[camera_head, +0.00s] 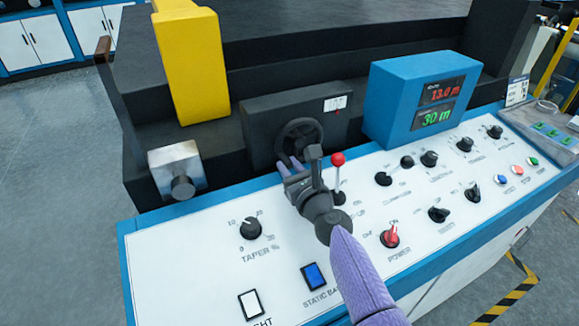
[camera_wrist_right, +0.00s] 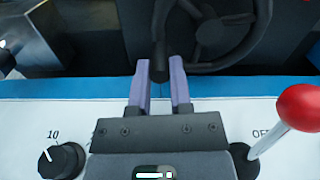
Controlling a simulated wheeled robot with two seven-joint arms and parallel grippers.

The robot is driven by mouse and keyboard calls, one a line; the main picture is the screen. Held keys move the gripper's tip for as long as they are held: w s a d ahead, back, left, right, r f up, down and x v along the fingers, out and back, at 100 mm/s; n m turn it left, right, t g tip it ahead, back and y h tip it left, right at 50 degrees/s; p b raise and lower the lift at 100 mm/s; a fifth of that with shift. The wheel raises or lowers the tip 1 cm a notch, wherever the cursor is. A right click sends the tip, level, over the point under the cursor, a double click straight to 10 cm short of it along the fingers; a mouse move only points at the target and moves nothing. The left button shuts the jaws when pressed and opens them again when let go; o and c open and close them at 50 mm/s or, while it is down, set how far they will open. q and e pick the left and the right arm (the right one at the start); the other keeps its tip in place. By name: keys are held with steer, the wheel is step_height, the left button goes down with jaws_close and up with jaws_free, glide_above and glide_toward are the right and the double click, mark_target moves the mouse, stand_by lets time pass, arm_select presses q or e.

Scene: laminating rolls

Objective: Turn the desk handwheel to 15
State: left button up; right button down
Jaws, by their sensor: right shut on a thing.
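The black desk handwheel (camera_head: 302,127) is a spoked wheel on the front of a dark box (camera_head: 262,112) behind the control panel. It also shows in the right wrist view (camera_wrist_right: 236,42), cut off at the top. My right gripper (camera_head: 287,163) is at the wheel's lower left. In the wrist view its two purple fingers (camera_wrist_right: 161,78) are shut on the wheel's dark handle (camera_wrist_right: 160,42), which stands between them. A small white dial label (camera_head: 335,103) is on the box; its figures are too small to read. My left gripper is not in view.
A red-knobbed lever (camera_head: 338,160) stands just right of my right gripper. A blue display box (camera_head: 410,100) reads 13.0 in red and 30 m in green. The white panel (camera_head: 200,250) carries several knobs and switches. A yellow upright (camera_head: 190,65) stands behind, left.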

steer(key=f+n+b, duration=0.1)
steer(key=n+b, duration=0.1)
steer(key=n, duration=0.1)
steer(key=shift+w+d+f, duration=0.15)
steer(key=shift+d+f, duration=0.15)
steer(key=shift+f, duration=0.05)
steer(key=shift+w+d+f+n+b, duration=0.15)
steer(key=shift+n+b, duration=0.1)
steer(key=shift+n, duration=0.25)
steer(key=shift+s+d+f+n+b, duration=0.15)
steer(key=shift+n+b, duration=0.1)
steer(key=shift+n, duration=0.25)
steer(key=shift+w+d+f+n+b, duration=0.2)
steer(key=shift+n+b, duration=0.15)
steer(key=shift+n, duration=0.35)
steer(key=c, duration=0.5)
jaws_free()
steer(key=shift+r, duration=0.1)
steer(key=shift+c, duration=0.2)
